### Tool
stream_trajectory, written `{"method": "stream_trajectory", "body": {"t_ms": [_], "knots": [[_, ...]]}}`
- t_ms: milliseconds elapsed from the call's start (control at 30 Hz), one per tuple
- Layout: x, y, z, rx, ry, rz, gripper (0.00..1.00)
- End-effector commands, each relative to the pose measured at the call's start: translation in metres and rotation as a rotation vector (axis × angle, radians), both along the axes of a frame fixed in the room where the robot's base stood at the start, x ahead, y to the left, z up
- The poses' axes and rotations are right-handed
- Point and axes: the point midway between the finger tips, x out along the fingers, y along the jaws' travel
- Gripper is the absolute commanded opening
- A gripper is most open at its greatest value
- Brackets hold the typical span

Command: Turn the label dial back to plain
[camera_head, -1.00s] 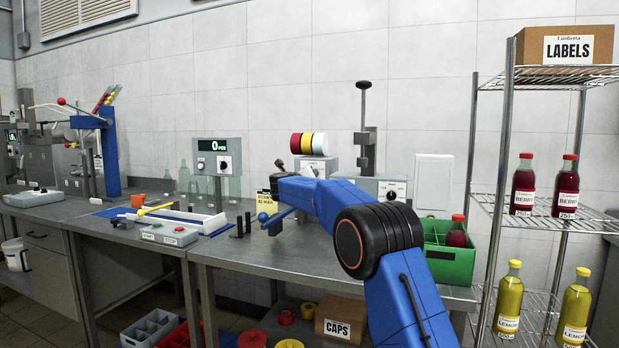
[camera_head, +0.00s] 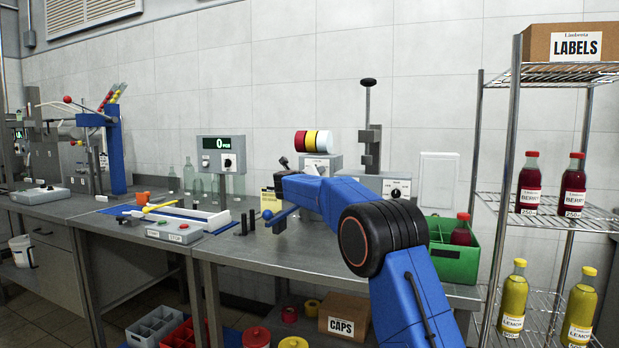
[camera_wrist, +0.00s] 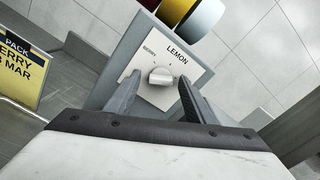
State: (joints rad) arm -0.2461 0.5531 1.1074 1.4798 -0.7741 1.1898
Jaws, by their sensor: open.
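The label dial (camera_wrist: 160,77) is a pale round knob on a white plate, seen in the wrist view. The plate reads LEMON at its upper right and, in small print, BERRY at its upper left. I cannot tell which mark the knob points to, and the plate's lower part is hidden. My gripper (camera_wrist: 160,84) is open, its two grey fingers on either side of the knob. I cannot tell whether they touch it. In the head view the label unit (camera_head: 334,159), with red, yellow and white rolls (camera_head: 313,141) on top, stands behind my arm, which hides the dial.
A yellow sign (camera_wrist: 22,72) stands left of the unit. A grey box with another dial (camera_head: 397,193) and a press column (camera_head: 371,135) is to the right, then a green crate (camera_head: 455,262). A wire shelf (camera_head: 545,72) with bottles stands far right.

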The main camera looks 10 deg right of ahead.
Motion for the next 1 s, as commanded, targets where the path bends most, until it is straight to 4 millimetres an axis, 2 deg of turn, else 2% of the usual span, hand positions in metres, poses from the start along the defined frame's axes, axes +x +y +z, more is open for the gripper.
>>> {"method": "stream_trajectory", "body": {"t_ms": [167,800,1000], "knots": [[-0.017,0.011,0.001,0.0,0.001,0.002,0.48],[-0.124,0.072,0.0,-0.001,0.0,0.001,0.48],[-0.143,0.083,0.0,0.0,0.0,0.0,0.48]]}}
